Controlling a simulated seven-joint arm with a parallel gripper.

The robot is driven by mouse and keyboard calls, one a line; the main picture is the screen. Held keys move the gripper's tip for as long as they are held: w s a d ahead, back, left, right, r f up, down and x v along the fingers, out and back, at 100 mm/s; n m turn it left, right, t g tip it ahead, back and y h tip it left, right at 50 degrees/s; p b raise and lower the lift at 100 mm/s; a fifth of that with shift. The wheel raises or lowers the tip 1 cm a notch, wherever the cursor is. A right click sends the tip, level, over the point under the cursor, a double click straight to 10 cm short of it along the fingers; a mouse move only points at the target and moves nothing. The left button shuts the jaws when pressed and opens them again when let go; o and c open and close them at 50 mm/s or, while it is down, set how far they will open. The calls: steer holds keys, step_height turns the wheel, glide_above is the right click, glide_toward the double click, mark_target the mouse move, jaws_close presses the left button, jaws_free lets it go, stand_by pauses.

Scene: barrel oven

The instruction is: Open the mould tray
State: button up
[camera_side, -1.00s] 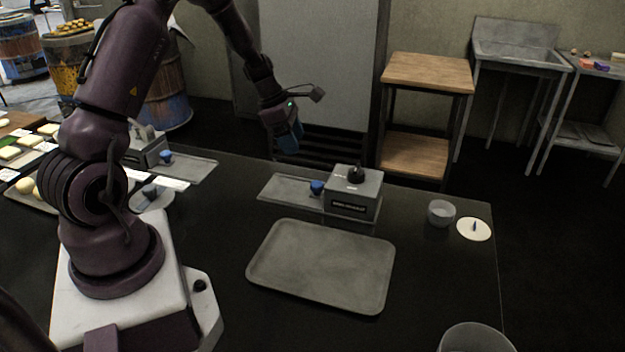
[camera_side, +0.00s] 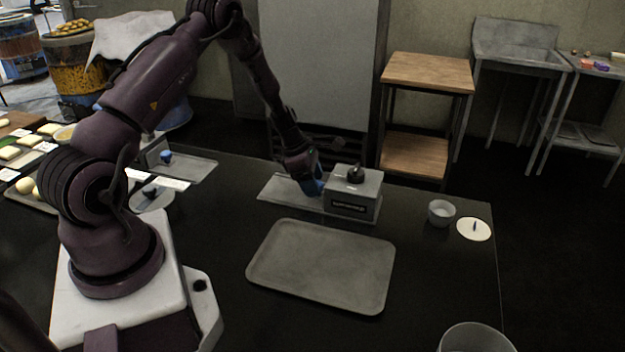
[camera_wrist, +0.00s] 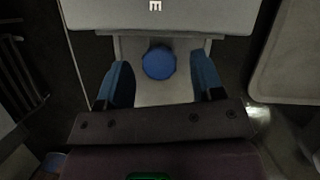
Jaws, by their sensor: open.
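The mould tray is a flat grey metal plate (camera_side: 282,189) that runs out to the left from under a grey box-shaped mould (camera_side: 354,187) with a black knob on top. A round blue knob (camera_wrist: 159,63) stands on the tray next to the box. My gripper (camera_side: 314,188) is low over the tray beside the box and hides the blue knob in the side view. In the wrist view my open gripper (camera_wrist: 162,88) has one blue finger on each side of the blue knob, with a gap on both sides.
A large empty grey tray (camera_side: 322,265) lies on the dark table in front of the mould. A small cup (camera_side: 441,213) and a white disc (camera_side: 473,229) lie to the right. A second similar mould tray (camera_side: 195,170) is at the left.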

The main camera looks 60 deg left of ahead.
jaws_close()
steer(key=s+a, duration=0.8)
steer(key=shift+s+a, duration=0.1)
steer(key=shift+s, duration=0.05)
jaws_free()
steer(key=v, duration=1.3)
